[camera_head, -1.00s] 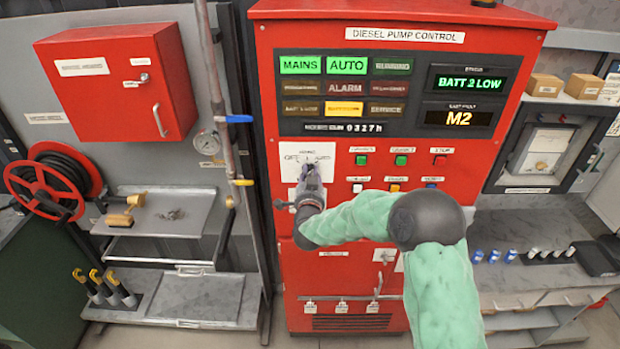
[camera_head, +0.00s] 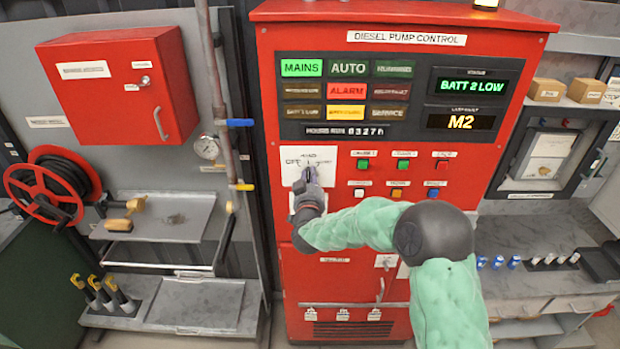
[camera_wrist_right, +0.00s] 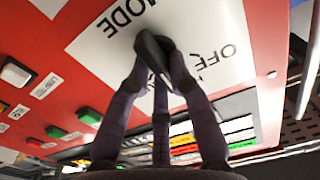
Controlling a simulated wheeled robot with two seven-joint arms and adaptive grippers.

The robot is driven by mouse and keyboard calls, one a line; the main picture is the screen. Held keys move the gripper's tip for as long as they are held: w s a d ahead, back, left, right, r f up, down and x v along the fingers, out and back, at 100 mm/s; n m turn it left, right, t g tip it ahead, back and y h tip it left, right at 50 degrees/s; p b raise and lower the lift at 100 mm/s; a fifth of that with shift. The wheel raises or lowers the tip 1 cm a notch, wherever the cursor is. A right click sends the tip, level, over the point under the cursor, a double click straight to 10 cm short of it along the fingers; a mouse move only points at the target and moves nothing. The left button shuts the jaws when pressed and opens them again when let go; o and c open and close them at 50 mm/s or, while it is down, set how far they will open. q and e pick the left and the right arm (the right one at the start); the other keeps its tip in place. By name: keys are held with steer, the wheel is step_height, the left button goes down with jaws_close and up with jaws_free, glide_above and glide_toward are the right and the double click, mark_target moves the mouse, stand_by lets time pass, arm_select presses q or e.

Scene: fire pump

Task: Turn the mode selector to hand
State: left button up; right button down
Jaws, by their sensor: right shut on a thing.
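The mode selector is a black knob (camera_wrist_right: 150,46) on a white plate (camera_head: 331,162) at the left of the red pump panel. In the head view, a small label stands above the knob, OFF to its left and another label to its right. My right gripper (camera_head: 307,177) covers most of the knob. In the right wrist view, the fingers of my right gripper (camera_wrist_right: 160,66) are closed around the knob, and MODE and OFF show on the plate. Which label the knob points at is hard to tell. My left gripper is not in view.
On the display, MAINS (camera_head: 302,68) is green, AUTO (camera_head: 348,68) is dark and ALARM (camera_head: 347,91) is red. Push buttons, including a green one (camera_head: 363,164), sit close right of the plate. A grey pipe (camera_head: 223,100) runs left of the cabinet.

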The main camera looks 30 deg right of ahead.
stand_by(0.4)
steer(key=c, duration=1.1)
jaws_free()
steer(key=v, duration=1.2)
steer(key=shift+s, duration=0.1)
steer(key=shift+f, duration=0.1)
